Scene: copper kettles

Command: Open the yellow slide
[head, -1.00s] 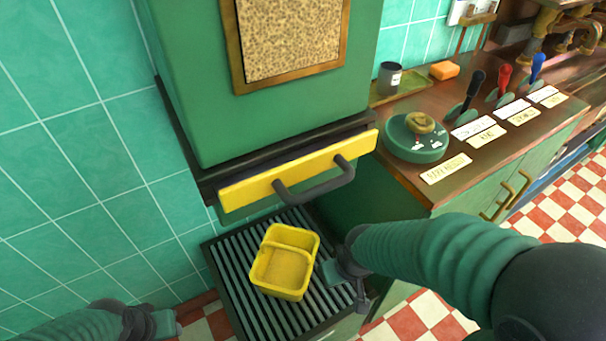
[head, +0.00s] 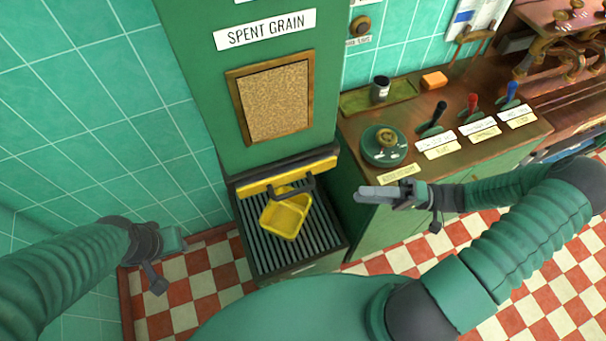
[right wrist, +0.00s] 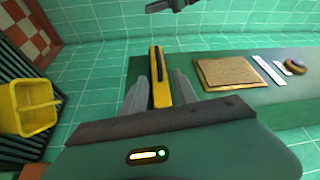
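The yellow slide (head: 300,174) is a flat yellow bar with a dark handle (head: 294,189) at the foot of the green spent grain hopper (head: 255,30). It is in against the hopper's underside. My right gripper (head: 362,194) is right of the handle, apart from it, with its grey fingers pointing left. In the right wrist view the fingers (right wrist: 160,95) are spread and empty, with the yellow slide (right wrist: 156,60) showing beyond and between them. My left gripper (head: 178,240) hangs at the left, away from the slide; its finger opening is unclear.
A wooden counter (head: 455,150) with a green round dial (head: 384,146) and levers is at the right. The checkered floor (head: 190,290) is open in front.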

